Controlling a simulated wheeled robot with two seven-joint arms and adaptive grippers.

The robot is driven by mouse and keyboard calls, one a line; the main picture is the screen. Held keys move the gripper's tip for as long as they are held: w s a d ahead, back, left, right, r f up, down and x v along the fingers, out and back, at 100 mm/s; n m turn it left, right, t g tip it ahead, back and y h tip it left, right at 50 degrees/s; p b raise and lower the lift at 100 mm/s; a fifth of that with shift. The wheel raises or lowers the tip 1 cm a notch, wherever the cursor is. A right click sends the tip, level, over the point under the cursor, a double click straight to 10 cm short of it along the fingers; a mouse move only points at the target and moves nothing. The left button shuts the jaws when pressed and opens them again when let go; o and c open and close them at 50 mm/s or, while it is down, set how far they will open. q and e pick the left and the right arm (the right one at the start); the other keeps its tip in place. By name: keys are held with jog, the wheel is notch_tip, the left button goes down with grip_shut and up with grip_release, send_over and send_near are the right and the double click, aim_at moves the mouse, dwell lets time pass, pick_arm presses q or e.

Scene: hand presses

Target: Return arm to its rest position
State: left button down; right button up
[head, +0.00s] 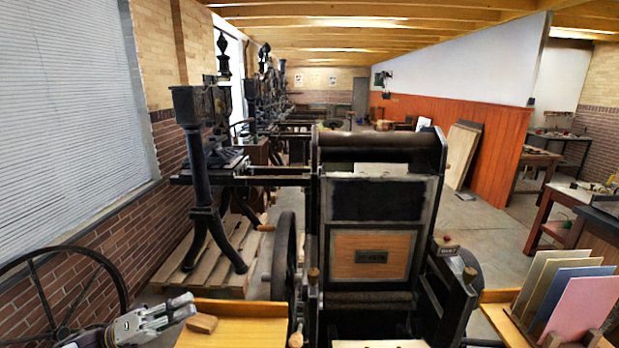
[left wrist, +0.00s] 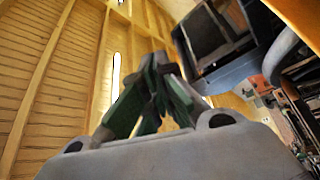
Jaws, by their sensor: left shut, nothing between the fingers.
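My left gripper (head: 186,306) is low at the left of the head view, beside the near end of a yellow wooden board. It points to the right and is shut and empty. In the left wrist view its fingers (left wrist: 157,72) come together at the tips with nothing between them. A small wooden block (head: 202,324) lies on the yellow board (head: 240,334) just below the fingertips; I cannot tell whether they touch it. My right arm and gripper do not show.
A large black hand press (head: 372,200) stands straight ahead, with a flywheel (head: 284,262) on its left. A spoked wheel (head: 62,290) is at the left. A rack of coloured sheets (head: 583,306) stands at the right. Another press (head: 205,150) stands on a pallet behind.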

pick_arm(q)
jog(key=shift+d+m, duration=0.1)
jog(key=shift+m, duration=0.4)
